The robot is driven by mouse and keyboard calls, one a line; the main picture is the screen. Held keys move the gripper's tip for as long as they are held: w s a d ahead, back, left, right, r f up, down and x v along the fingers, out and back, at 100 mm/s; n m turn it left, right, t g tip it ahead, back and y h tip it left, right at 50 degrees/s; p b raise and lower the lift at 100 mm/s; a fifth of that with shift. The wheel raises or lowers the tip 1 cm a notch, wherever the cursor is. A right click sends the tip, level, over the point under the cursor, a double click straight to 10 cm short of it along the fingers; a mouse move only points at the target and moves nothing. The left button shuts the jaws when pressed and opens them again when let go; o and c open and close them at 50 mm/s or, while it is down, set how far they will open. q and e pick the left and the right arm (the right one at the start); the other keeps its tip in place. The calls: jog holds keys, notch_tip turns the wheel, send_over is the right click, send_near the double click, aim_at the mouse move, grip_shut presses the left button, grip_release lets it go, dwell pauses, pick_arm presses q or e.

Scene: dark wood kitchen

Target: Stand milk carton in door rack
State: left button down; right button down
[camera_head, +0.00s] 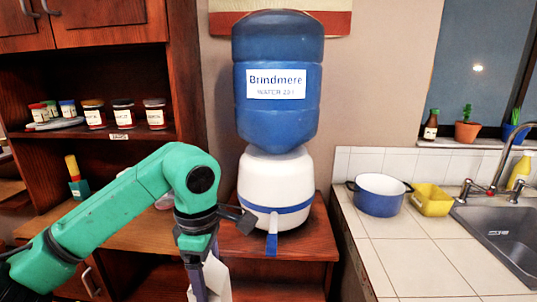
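My green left arm comes in from the left and bends downward at the wrist. My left gripper (199,281) points down near the bottom edge of the picture. A white object (216,276) with a slanted top shows beside and behind its dark finger; it looks like a carton, but its lower part is cut off by the frame. I cannot tell whether the finger presses on it or only stands in front of it. No door rack or open fridge door shows. My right gripper is not in view.
A blue water dispenser (277,90) stands on a low wooden cabinet behind my wrist. At right, a tiled counter (397,265) holds a blue pot (379,196), a yellow tub (430,201) and a sink (508,240). Shelves with several jars (123,112) stand at left.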

pick_arm(q)
jog(key=f+m, duration=0.1)
jog(key=f, duration=0.1)
jog(key=a+f+m, duration=0.1)
jog(key=f+m, duration=0.2)
jog(key=f, duration=0.1)
jog(key=shift+w+a+f+m, duration=0.25)
jog(key=shift+a+f+m, duration=0.05)
jog(key=shift+a+f, duration=0.1)
jog(key=s+a+f+m, duration=0.2)
jog(key=s+f+m, duration=0.1)
jog(key=f+m, duration=0.3)
jog(key=s+a+f+m, duration=0.2)
jog(key=s+f+m, duration=0.1)
jog(key=f+m, duration=0.3)
jog(key=shift+f+p, duration=0.35)
jog(key=shift+f, duration=0.55)
